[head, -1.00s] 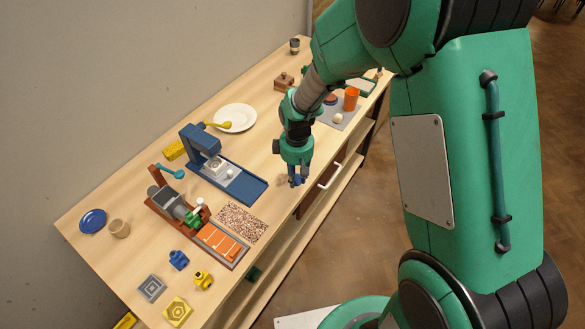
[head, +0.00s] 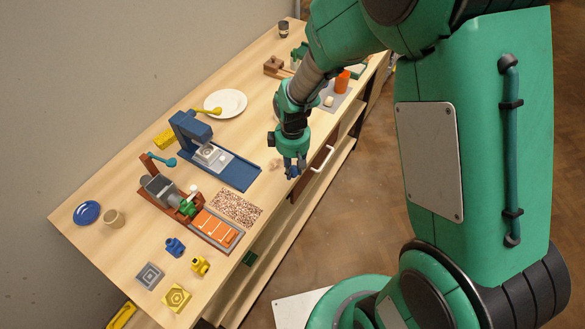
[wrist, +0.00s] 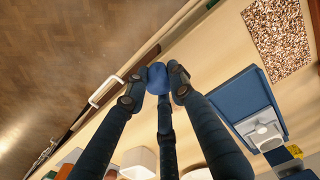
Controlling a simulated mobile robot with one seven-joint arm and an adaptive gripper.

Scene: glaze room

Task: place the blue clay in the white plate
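The blue clay (wrist: 157,78) is a small rounded lump in the wrist view, between the fingertips of my gripper (wrist: 156,88). The fingers are closed around it and touch it. In the head view my gripper (head: 293,167) hangs near the front edge of the table, in front of the blue press; the clay is hard to tell from the blue fingers there. The white plate (head: 226,95) lies flat and looks empty, toward the back of the table, left of and behind my gripper. A yellow-handled tool end shows at the plate's near left rim.
The blue press (head: 235,171) and a brown machine with an orange-filled tray (head: 217,228) stand on the left. A grey mat (head: 335,97) with an orange cup (head: 342,80) lies beyond my arm. The tabletop between gripper and plate looks mostly clear.

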